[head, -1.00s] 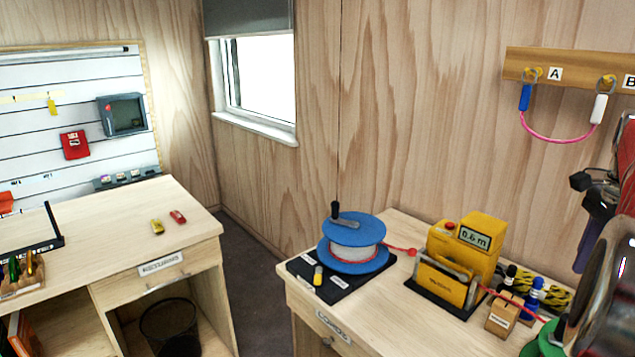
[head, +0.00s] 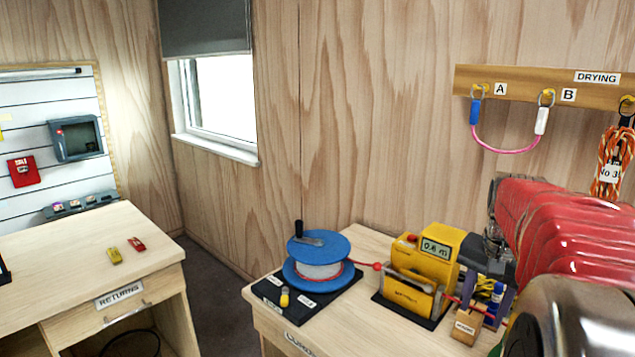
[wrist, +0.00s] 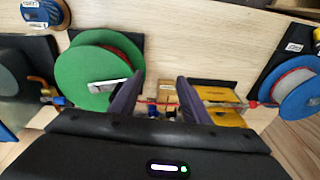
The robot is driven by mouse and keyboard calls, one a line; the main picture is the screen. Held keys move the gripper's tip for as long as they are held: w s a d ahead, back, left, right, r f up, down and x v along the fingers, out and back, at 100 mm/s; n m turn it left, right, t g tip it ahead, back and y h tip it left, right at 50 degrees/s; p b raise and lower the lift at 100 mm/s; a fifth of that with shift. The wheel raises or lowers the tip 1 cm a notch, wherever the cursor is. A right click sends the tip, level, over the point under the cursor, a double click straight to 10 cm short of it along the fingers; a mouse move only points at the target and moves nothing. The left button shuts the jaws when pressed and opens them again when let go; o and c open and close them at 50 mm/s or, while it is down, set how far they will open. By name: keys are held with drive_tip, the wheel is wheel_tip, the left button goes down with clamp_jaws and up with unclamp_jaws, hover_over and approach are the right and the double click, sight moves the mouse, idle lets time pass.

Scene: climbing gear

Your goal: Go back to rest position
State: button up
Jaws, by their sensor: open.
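My gripper (wrist: 157,100) is open in the wrist view, its two dark fingers apart over the bench. Between and beyond the fingers a red cord runs past a small wooden block (wrist: 166,88). I see nothing held, and the fingers look above the cord. The wooden block also shows there (head: 468,325) below the gripper.
A blue reel (head: 319,258) stands on a black base at the bench's left. A green reel (wrist: 98,72) lies beside the gripper in the wrist view. A pink sling (head: 505,150) hangs on the drying rail (head: 535,85). The returns desk (head: 90,245) stands left, past a floor gap.

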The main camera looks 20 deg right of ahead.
drive_tip(key=s+a+f+n+t, duration=0.1)
drive_tip(key=a+n, duration=0.5)
drive_tip(key=a, duration=1.1)
drive_tip(key=s+a+f+n+t+y, duration=0.1)
drive_tip(key=a+n, duration=0.6)
drive_tip(key=a, duration=1)
drive_tip(key=shift+s+f+t, duration=0.45)
drive_tip(key=shift+s+t, duration=0.65)
drive_tip(key=shift+s, duration=0.15)
drive_tip(key=shift+c, duration=0.3)
